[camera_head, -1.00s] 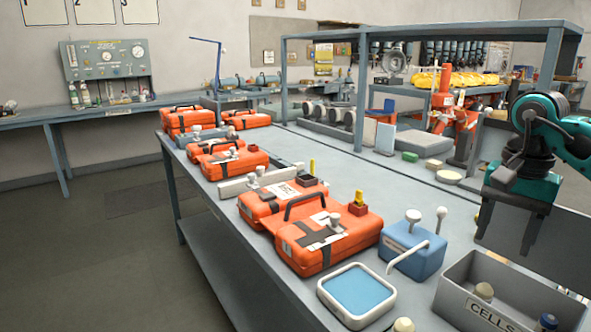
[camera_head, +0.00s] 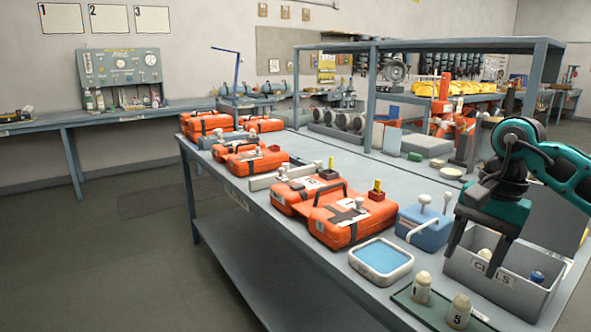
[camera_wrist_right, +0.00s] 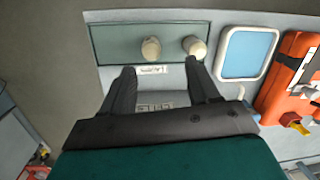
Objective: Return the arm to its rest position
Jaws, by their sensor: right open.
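My right gripper (camera_head: 473,262) hangs from the teal arm at the right of the head view, fingers pointing down in front of the grey CELLS box (camera_head: 527,303). It is open and empty. In the right wrist view the two dark fingers (camera_wrist_right: 160,82) stand apart with nothing between them. Two cream bottles, one marked 1 (camera_head: 421,287) and one marked 5 (camera_head: 459,311), stand on a dark green mat (camera_head: 428,315) near the front edge. Both bottles also show beyond the fingertips in the wrist view (camera_wrist_right: 151,48). My left gripper is not in view.
A blue-topped tray (camera_head: 381,261), a blue box with white knobs (camera_head: 425,228) and several orange cases (camera_head: 350,222) crowd the bench. The CELLS box holds a few capped items, one blue (camera_head: 537,276). A shelf frame (camera_head: 460,45) rises behind. The floor at left is clear.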

